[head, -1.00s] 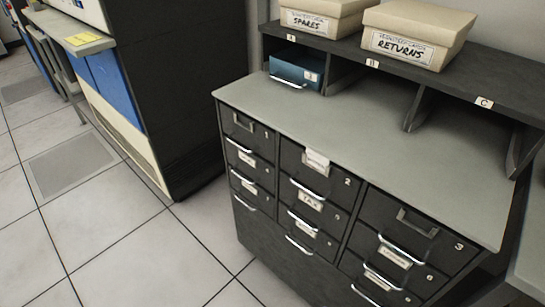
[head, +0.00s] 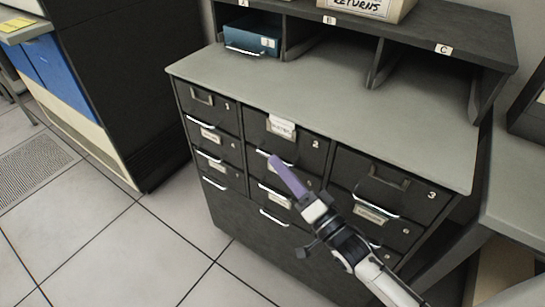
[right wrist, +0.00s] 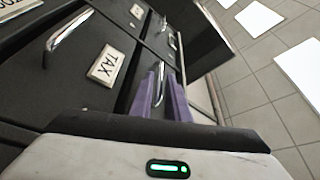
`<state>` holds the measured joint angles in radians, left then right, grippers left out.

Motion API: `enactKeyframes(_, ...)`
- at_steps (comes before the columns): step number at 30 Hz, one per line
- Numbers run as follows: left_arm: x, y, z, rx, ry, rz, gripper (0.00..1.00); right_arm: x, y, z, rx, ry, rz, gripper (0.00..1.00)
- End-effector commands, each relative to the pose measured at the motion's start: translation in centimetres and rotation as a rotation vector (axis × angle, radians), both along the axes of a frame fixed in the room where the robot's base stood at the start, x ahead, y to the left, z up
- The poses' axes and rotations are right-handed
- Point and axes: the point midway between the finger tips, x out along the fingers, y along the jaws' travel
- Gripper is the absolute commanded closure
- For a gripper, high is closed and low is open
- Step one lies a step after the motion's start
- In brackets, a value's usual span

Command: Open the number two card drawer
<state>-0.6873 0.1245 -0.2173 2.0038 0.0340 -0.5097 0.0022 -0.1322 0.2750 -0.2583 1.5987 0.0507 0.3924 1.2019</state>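The number two drawer (head: 300,143) is the top middle drawer of the dark cabinet, and its front looks flush with its neighbours. A pale card label (head: 282,127) sits at its upper edge. My right gripper (head: 275,160) is in front of the middle column, its purple fingertips just below drawer two's front. In the right wrist view its fingers (right wrist: 161,92) stand apart, with a shiny bar handle visible in line with the gap; I cannot tell whether they touch it. A TAX label (right wrist: 107,65) is beside them. My left gripper is not in view.
Drawer 1 (head: 205,108) and drawer 3 (head: 384,186) flank drawer two. The grey cabinet top (head: 320,110) is clear. Behind it are cubbies A, B and C, with a blue box (head: 253,38) in A. Tiled floor (head: 165,225) lies open to the left.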

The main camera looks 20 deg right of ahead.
Motion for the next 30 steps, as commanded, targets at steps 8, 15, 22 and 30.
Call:
enactKeyframes(8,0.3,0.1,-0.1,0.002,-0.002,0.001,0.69,3.0,1.1,0.7,0.000,0.000,0.001,0.85)
enactKeyframes(15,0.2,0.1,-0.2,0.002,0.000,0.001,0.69,3.4,1.2,0.8,-0.001,0.001,0.000,0.85)
enactKeyframes(22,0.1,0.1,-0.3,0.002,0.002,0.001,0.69,3.3,1.2,0.7,-0.001,0.001,0.000,1.00)
enactKeyframes(30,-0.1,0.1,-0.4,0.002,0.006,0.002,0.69,3.3,1.2,0.7,-0.001,0.001,0.000,1.00)
